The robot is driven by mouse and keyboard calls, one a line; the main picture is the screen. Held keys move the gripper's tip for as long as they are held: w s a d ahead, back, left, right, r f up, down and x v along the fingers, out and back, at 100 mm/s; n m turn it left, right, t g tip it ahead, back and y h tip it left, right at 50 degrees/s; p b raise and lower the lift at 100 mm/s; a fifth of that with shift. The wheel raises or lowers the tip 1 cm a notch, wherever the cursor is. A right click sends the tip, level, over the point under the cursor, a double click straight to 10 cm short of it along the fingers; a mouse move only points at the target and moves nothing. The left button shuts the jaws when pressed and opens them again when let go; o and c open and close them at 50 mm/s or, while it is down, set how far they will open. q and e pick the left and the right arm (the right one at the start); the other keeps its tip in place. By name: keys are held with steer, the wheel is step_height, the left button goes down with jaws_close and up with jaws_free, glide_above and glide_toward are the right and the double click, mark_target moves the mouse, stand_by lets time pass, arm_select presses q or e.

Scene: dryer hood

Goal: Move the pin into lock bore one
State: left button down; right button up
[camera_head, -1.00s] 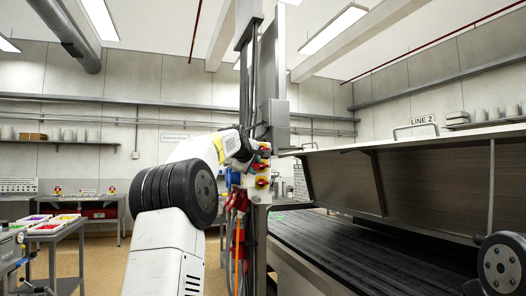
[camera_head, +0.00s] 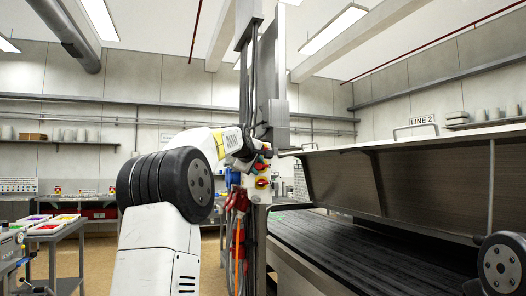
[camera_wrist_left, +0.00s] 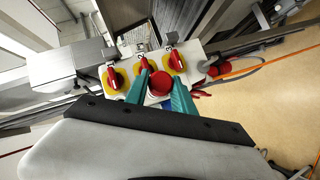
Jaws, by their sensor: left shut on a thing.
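My left gripper (camera_wrist_left: 160,82) has teal fingers on both sides of a round red piece (camera_wrist_left: 160,84), seen end-on. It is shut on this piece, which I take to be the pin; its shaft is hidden. The piece is in front of a pale panel with red-handled switches on yellow plates: a left one (camera_wrist_left: 114,77), a middle one (camera_wrist_left: 145,65) and a right one (camera_wrist_left: 176,61). Small number tags stand by the switches. I cannot make out lock bore one. In the head view the left gripper (camera_head: 246,150) is mostly hidden at the panel (camera_head: 262,181). My right gripper is out of view.
A steel post (camera_head: 258,240) carries the panel, with hanging cables and an orange line (camera_head: 238,255) beside it. The dryer's raised hood (camera_head: 440,180) and dark belt (camera_head: 350,250) are at the right. A cart with coloured trays (camera_head: 55,226) is at the left.

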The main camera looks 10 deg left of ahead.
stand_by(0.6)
arm_select(q)
steer(key=shift+s+d, duration=0.5)
steer(key=shift+s, duration=0.25)
steer(key=shift+s+d, duration=0.5)
steer(key=shift+s, duration=0.2)
glide_toward(260, 165)
steer(key=s+d+f, duration=0.2)
steer(key=f, duration=0.1)
steer(key=shift+s+d+f, duration=0.15)
steer(key=shift+d, duration=0.05)
